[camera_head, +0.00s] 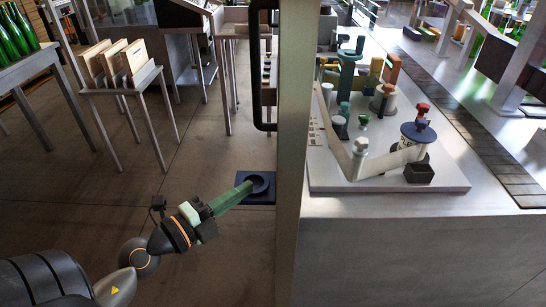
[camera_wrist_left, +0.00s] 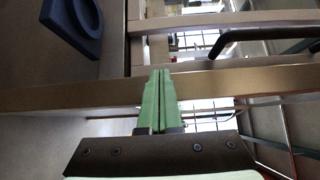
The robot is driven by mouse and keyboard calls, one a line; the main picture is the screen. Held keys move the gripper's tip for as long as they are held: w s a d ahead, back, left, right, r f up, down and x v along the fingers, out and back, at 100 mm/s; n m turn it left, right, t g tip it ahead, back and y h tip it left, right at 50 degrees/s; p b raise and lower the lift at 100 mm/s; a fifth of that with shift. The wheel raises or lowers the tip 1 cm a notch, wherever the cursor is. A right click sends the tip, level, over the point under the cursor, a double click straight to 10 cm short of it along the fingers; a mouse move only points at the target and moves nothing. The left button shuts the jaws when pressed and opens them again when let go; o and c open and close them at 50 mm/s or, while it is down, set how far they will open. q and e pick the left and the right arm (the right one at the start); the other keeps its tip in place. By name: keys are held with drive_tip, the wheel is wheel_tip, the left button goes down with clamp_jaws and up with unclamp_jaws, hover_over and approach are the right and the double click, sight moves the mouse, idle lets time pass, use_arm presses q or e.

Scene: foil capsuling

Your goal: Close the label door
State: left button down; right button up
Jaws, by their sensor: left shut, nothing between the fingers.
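The label door (camera_head: 290,180) appears as a tall grey metal panel seen almost edge-on, standing out in front of the machine. Its long black handle (camera_head: 256,70) is on its left side, high above my gripper; the handle also shows in the left wrist view (camera_wrist_left: 265,34). My left gripper (camera_head: 247,187) has green fingers, shut and empty, pointing toward the door's left side beside a dark blue square plate with a round recess (camera_head: 268,199). In the left wrist view the fingertips (camera_wrist_left: 160,74) overlap a metal frame bar (camera_wrist_left: 230,82); contact cannot be told. My right gripper is out of view.
Right of the door, a machine deck (camera_head: 400,185) carries coloured rollers and stations, with a dark conveyor (camera_head: 470,125) beyond. At left are a small table with wooden crates (camera_head: 115,65) and a table with green bottles (camera_head: 15,40).

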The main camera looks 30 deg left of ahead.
use_arm(q)
drive_tip(key=a+p+x, duration=0.1)
drive_tip(key=a+x, duration=0.1)
drive_tip(key=x, duration=0.9)
drive_tip(key=shift+w+a+p, duration=0.2)
drive_tip(key=shift+w+p, duration=0.15)
drive_tip(key=shift+w, duration=0.35)
